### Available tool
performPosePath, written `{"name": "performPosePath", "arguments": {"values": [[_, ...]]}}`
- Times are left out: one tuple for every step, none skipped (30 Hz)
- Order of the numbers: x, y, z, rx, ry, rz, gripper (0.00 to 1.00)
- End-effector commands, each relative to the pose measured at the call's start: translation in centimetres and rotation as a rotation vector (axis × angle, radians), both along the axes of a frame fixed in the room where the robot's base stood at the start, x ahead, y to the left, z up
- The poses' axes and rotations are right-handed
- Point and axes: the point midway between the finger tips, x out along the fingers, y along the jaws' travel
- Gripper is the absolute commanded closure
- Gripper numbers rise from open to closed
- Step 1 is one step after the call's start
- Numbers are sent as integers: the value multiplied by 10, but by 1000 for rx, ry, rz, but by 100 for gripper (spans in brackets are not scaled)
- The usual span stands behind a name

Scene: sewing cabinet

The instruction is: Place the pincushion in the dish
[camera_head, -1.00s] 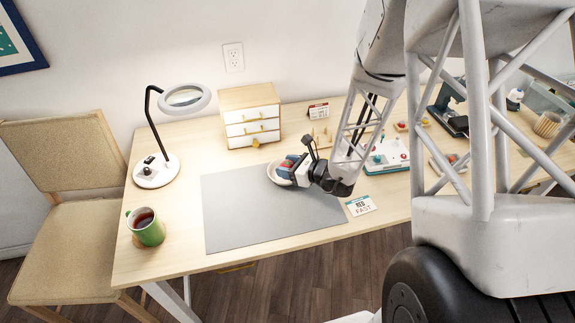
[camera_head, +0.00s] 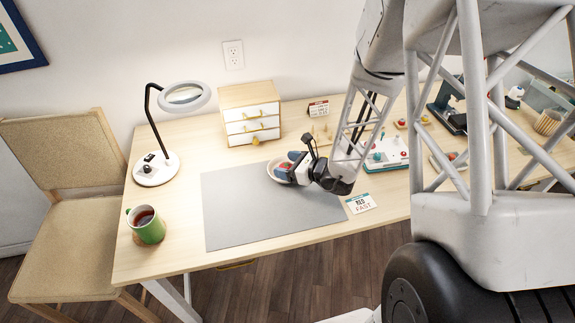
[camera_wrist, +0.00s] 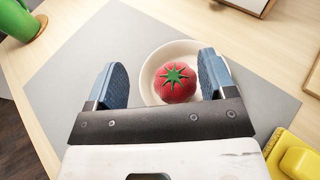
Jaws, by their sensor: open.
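The pincushion (camera_wrist: 175,84) is a red tomato shape with a green star top. In the wrist view it sits inside the white round dish (camera_wrist: 150,68), between my two blue fingertips and apart from both. In the head view the dish (camera_head: 273,174) lies on the grey mat, and a little of the red pincushion (camera_head: 285,165) shows beside my fingers. My gripper (camera_wrist: 163,82) is open, with its fingers over the dish; the head view shows my gripper (camera_head: 290,166) at the dish's right side. The lower edge of the dish is hidden behind my gripper.
The grey mat (camera_head: 240,215) has free room left and front. A green mug (camera_head: 147,226) stands at the front left, a magnifier lamp (camera_head: 156,168) behind it. A small drawer cabinet (camera_head: 250,112) stands behind the mat. A card (camera_head: 361,203) lies right of it.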

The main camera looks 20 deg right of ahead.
Motion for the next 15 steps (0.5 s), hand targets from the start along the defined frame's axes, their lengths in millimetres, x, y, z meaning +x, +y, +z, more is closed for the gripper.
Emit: {"name": "performPosePath", "arguments": {"values": [[0, 0, 3, 0, -1, 0, 23], [0, 0, 4, 0, -1, 0, 23], [0, 0, 7, 0, -1, 0, 23], [0, 0, 10, -1, -2, 1, 23], [0, -1, 11, 0, -2, -1, 23], [-3, -4, 11, 0, 0, -1, 23], [-4, -5, 12, 0, 0, -2, 23], [-6, -7, 13, 1, -1, -3, 23], [-8, -10, 13, 1, -1, -3, 23], [-10, -12, 14, 0, 0, -2, 23], [-12, -13, 15, 0, 0, -2, 23], [-15, -16, 16, 0, 0, -2, 23], [-18, -19, 17, -1, -1, -3, 23], [-20, -21, 19, -1, -1, -4, 23], [-22, -24, 20, -1, -1, -3, 23]]}}
